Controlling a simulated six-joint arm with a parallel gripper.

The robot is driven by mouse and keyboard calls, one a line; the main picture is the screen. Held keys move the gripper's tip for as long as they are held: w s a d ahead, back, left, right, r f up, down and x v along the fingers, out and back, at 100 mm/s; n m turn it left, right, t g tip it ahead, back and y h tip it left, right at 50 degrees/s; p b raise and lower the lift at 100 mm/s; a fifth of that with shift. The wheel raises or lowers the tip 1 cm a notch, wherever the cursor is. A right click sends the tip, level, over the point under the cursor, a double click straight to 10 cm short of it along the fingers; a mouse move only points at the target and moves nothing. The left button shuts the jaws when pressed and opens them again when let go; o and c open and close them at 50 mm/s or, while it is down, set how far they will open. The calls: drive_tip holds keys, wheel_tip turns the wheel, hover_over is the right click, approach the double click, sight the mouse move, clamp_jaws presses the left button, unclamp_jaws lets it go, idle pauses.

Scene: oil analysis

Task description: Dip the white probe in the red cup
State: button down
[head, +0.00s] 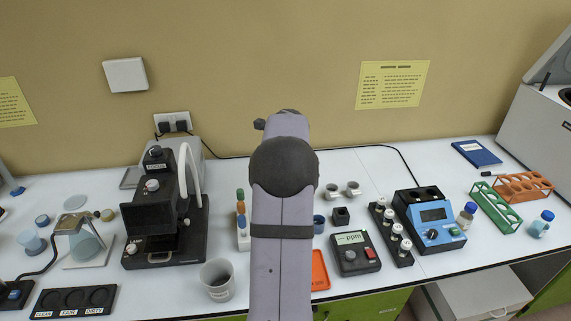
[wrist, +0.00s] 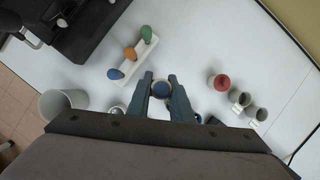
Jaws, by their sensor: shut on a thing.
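My gripper (wrist: 163,84) points down over the white bench, its two dark fingers showing in the wrist view. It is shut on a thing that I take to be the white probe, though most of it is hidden. A small round bluish shape shows between the fingertips; I cannot tell whether it is part of the held thing or a cup below. The red cup (wrist: 219,82) stands to the right of the fingers, apart from them. In the head view my arm hides the gripper and the red cup.
Two grey cups (head: 332,190) stand beside the red cup. A white rack (head: 243,243) with green, orange and blue handles is to the left. A blue cup (head: 319,224), a black block (head: 341,217) and a ppm meter (head: 354,254) are close by. A grey beaker (head: 217,280) stands nearer.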

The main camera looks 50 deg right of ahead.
drive_tip(key=shift+n+y, duration=0.4)
drive_tip(key=shift+n, duration=0.5)
drive_tip(key=shift+s+a+f, duration=0.2)
drive_tip(key=shift+f, duration=0.65)
drive_tip(key=shift+s+a+f, duration=0.15)
drive_tip(key=shift+a+f, duration=0.1)
drive_tip(key=shift+f, duration=0.6)
drive_tip(key=shift+s+a+f, duration=0.2)
drive_tip(key=shift+f, duration=0.65)
drive_tip(key=shift+f+b, duration=1.15)
drive_tip(key=shift+f, duration=0.35)
drive_tip(key=shift+p, duration=0.4)
drive_tip(key=shift+f+b, duration=1.25)
drive_tip(key=shift+f, duration=1.35)
drive_tip(key=shift+r, duration=0.15)
